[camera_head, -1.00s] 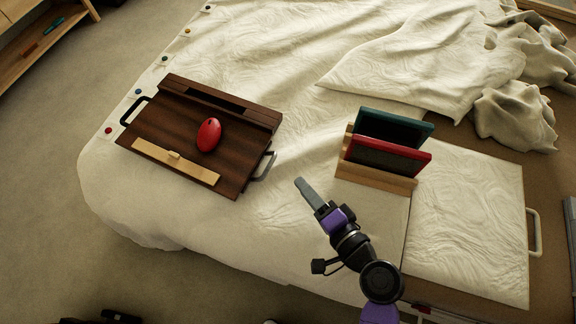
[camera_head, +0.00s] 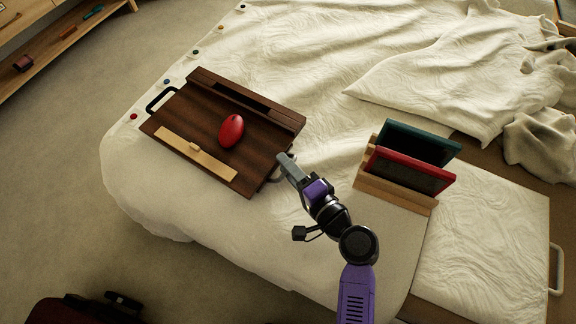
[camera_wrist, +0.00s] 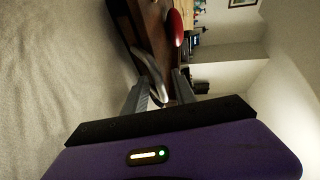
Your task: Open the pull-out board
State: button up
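A dark brown lap desk (camera_head: 205,118) lies on the bed. It has a light wood strip (camera_head: 195,154) with a small knob along its near side, and a red oval object (camera_head: 231,130) on top. A pale metal handle (camera_wrist: 150,75) sticks out of its right side; in the head view my gripper mostly hides it. My gripper (camera_head: 286,164) is beside that handle. In the wrist view its two fingers (camera_wrist: 160,92) are apart, with the handle at or between their tips; contact cannot be told. Which part is the pull-out board is not certain.
A wooden stand (camera_head: 395,190) with a red and a teal panel is to the right of my arm. A white panel (camera_head: 485,245) with a pale handle (camera_head: 556,269) lies farther right. A black handle (camera_head: 160,99) is on the desk's left side. Rumpled bedding (camera_head: 340,60) lies behind.

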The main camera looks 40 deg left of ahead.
jog(key=shift+c, duration=0.3)
grip_shut()
dwell(1.1)
